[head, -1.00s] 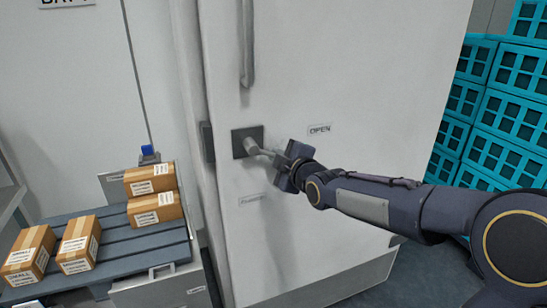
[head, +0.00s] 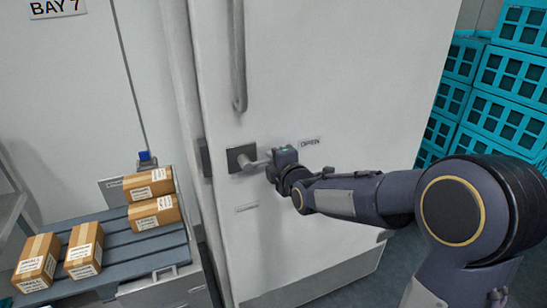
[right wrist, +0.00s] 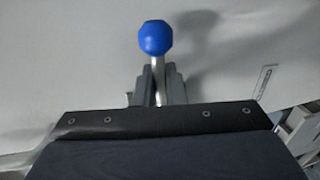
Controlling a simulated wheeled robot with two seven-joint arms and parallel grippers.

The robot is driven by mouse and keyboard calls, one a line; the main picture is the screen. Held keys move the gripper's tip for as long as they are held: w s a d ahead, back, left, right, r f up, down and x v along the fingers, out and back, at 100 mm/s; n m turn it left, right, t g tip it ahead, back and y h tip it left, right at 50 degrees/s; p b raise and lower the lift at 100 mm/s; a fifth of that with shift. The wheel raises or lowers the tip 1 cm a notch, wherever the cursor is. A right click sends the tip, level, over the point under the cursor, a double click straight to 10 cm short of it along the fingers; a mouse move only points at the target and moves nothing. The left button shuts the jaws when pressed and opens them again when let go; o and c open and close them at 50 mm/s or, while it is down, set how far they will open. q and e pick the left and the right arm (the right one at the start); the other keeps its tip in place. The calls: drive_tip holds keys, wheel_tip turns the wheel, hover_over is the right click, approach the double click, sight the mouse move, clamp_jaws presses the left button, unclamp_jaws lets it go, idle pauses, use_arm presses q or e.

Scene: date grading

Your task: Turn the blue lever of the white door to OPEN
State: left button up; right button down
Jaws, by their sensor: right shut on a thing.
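The white door (head: 300,90) stands closed in the middle of the head view. Its lever (head: 254,163) comes out of a dark square plate (head: 241,157) and points right, roughly level. My right gripper (head: 272,165) is shut on the lever, just left of the OPEN label (head: 310,142). In the right wrist view the blue knob (right wrist: 155,38) of the lever sticks out beyond the fingers (right wrist: 158,88), with the metal shaft between them. In the head view the gripper mostly hides the knob. My left gripper is not in view.
A vertical handle (head: 239,60) is above the lever. At left, several cartons (head: 85,245) lie on a grey slatted platform (head: 125,236). Teal crates (head: 500,95) are stacked at right.

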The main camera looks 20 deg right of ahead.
drive_tip(key=c, duration=1.6)
unclamp_jaws()
drive_tip(key=s, duration=0.2)
drive_tip(key=s+r+p, duration=0.1)
drive_tip(key=s, duration=0.2)
drive_tip(key=s+p, duration=0.1)
drive_tip(key=s, duration=0.1)
drive_tip(key=shift+s+d+r, duration=0.1)
drive_tip(key=shift+s+r, duration=0.2)
drive_tip(key=shift+s, duration=0.05)
